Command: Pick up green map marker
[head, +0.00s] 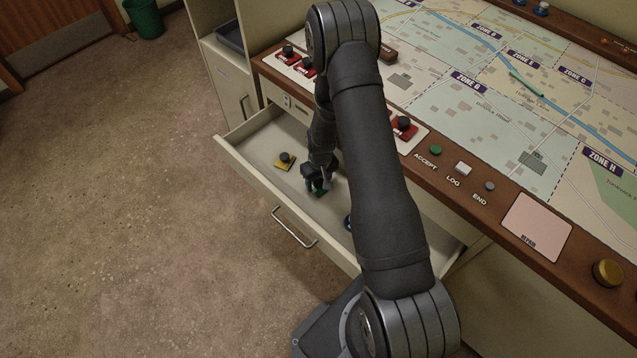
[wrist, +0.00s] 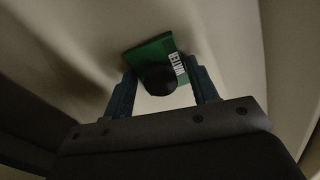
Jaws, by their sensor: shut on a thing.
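The green map marker (wrist: 149,52) is a small green plate with a black knob and a white label reading WATER. In the wrist view my gripper (wrist: 160,88) has its two fingers on either side of the black knob, shut on it. In the head view my gripper (head: 319,186) is down inside the open drawer (head: 257,158), and a bit of the green marker (head: 320,193) shows under the fingers. I cannot tell whether the marker touches the drawer floor.
A yellow marker (head: 285,161) with a black knob lies left of my gripper in the drawer. A blue marker (head: 348,222) is partly hidden behind my arm. Red markers (head: 403,125) sit on the console edge beside the map board (head: 450,100). The drawer walls surround my gripper.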

